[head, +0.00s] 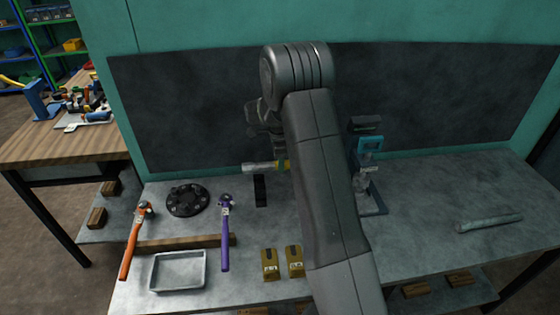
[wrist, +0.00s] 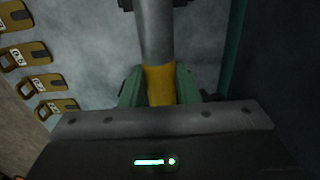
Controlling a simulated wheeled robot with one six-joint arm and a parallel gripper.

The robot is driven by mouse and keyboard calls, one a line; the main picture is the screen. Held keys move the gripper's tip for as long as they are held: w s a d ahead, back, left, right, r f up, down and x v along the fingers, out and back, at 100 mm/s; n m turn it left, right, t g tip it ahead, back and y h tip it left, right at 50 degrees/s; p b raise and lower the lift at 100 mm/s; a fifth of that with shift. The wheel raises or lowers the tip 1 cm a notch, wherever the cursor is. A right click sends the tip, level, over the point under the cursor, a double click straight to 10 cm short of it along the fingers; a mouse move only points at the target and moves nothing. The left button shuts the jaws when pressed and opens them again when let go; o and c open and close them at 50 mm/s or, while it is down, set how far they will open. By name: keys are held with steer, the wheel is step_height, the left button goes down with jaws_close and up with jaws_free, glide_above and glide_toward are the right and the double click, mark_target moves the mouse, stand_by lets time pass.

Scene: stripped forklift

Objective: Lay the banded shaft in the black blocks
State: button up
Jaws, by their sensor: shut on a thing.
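The banded shaft (head: 262,167) is a grey rod with a yellow band (wrist: 161,84). In the head view it lies sideways near the back of the bench, its right part hidden behind my arm. In the wrist view my gripper (wrist: 160,88) has its green fingers on both sides of the yellow band, shut on it. A black block (head: 260,190) stands just below the shaft in the head view. Dark block parts (wrist: 125,4) show on both sides of the shaft at the wrist view's top edge. Whether shaft and block touch, I cannot tell. A second block is not visible.
A teal-topped stand (head: 370,145) is right of my arm. A plain grey bar (head: 488,222) lies at the right. A black disc (head: 187,200), orange tool (head: 132,240), purple tool (head: 225,235), tray (head: 178,285) and brass-coloured tags (head: 270,262) occupy the left and front.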

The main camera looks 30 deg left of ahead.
steer(key=shift+f+b, duration=1.3)
steer(key=shift+f, duration=1.6)
steer(key=shift+f, duration=0.15)
steer(key=o, duration=1.2)
steer(key=shift+s, duration=0.1)
steer(key=shift+c, duration=0.2)
steer(key=shift+f, duration=0.1)
step_height(320, 180, up, 14)
steer(key=shift+a+b, duration=0.1)
steer(key=shift+b, duration=1.15)
step_height(320, 180, down, 14)
steer(key=shift+r+p, duration=0.2)
steer(key=shift+p, duration=1.05)
